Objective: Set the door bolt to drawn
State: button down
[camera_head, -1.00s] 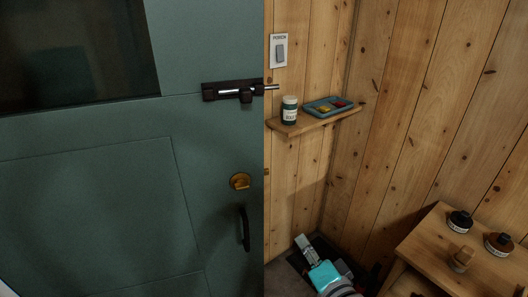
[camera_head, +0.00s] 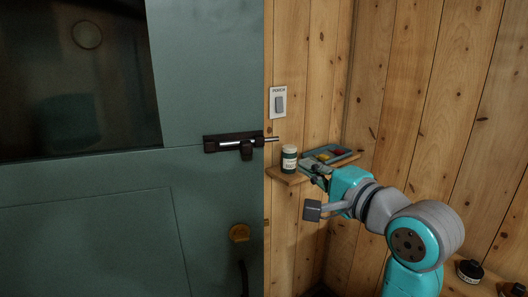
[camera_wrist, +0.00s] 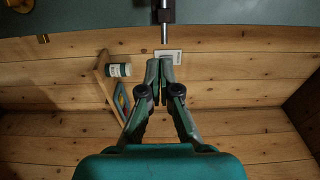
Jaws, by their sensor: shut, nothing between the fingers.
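The door bolt (camera_head: 228,147) is a dark housing with a silver rod on the green door (camera_head: 90,230). Its rod sticks out to the right past the door's edge, and a dark knob (camera_head: 246,154) hangs below the rod. In the wrist view the rod (camera_wrist: 164,34) shows at the top, beyond the fingertips. My gripper (camera_head: 304,168) is shut and empty, to the right of and lower than the bolt, apart from it. It also shows in the wrist view (camera_wrist: 164,66), fingertips together. My fingers partly cover the shelf.
A small wooden shelf (camera_head: 285,177) beside the door holds a labelled jar (camera_head: 289,160) and a blue tray (camera_head: 343,153) with coloured contents, close to my gripper. A switch plate (camera_head: 278,102) is on the plank wall above. A brass lock (camera_head: 239,233) is lower on the door.

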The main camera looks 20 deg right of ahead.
aim_at(243, 151)
jog(key=shift+r, duration=0.35)
jog(key=x, duration=0.3)
jog(key=a+x, duration=0.1)
jog(key=x, duration=0.3)
jog(key=a+x, duration=0.1)
jog(key=x, duration=0.2)
jog(key=shift+a, duration=1)
jog(key=shift+a, duration=2.1)
